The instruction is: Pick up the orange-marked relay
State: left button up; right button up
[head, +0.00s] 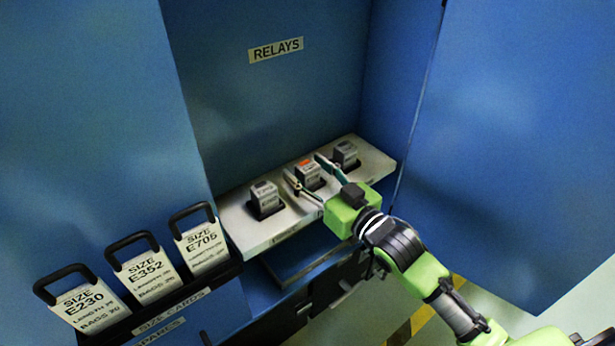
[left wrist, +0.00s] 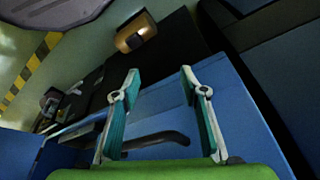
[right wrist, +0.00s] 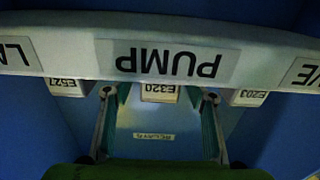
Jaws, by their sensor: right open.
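The orange-marked relay (head: 308,176) is a small grey block with an orange patch on top. It stands in the middle of three relays on a pale shelf (head: 262,235). My right gripper (head: 303,165) is open, with one finger on each side of this relay. In the right wrist view, the middle relay (right wrist: 159,93) reads E320 upside down and sits between the open fingers (right wrist: 159,97), behind the shelf edge marked PUMP. I cannot tell whether the fingers touch it. My left gripper (left wrist: 160,73) is open and empty in the left wrist view.
Grey relays stand left (head: 266,197) and right (head: 345,153) of the middle one, close to my fingers. A blue panel with a RELAYS sign (head: 276,50) is behind. A blue door (head: 510,150) stands at right. Size cards with black handles (head: 140,275) hang at lower left.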

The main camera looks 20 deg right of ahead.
jog(key=shift+w, duration=0.1)
jog(key=c, duration=1.2)
jog(key=shift+r, duration=0.15)
